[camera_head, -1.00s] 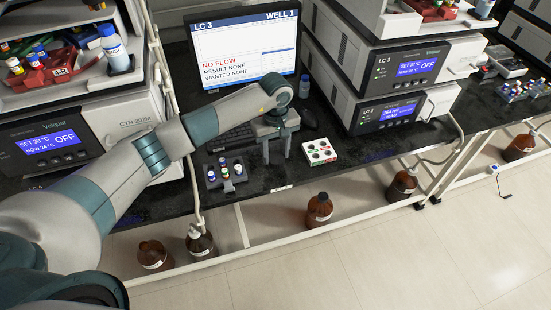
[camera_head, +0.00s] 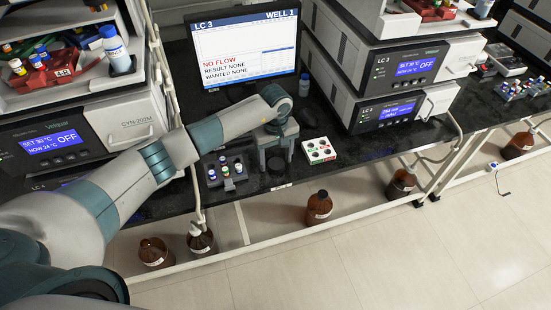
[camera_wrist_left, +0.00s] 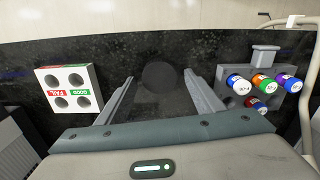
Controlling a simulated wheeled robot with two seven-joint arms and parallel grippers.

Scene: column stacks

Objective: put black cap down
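The black cap (camera_wrist_left: 160,77) is a dark round disc in the left wrist view. It lies on the black bench top, between and slightly beyond my left fingertips, with a gap on each side. My left gripper (camera_head: 276,160) is open, fingers pointing down near the bench's front edge. It also shows in the left wrist view (camera_wrist_left: 160,78), its fingers apart. In the head view the cap is hard to make out against the dark bench. My right gripper is in neither view.
A white four-hole block (camera_head: 320,151) stands right of my left gripper, and a dark vial rack (camera_head: 226,172) with coloured caps stands left. A monitor (camera_head: 245,48) is behind. Brown bottles (camera_head: 319,208) stand below the bench. The bench edge is close.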

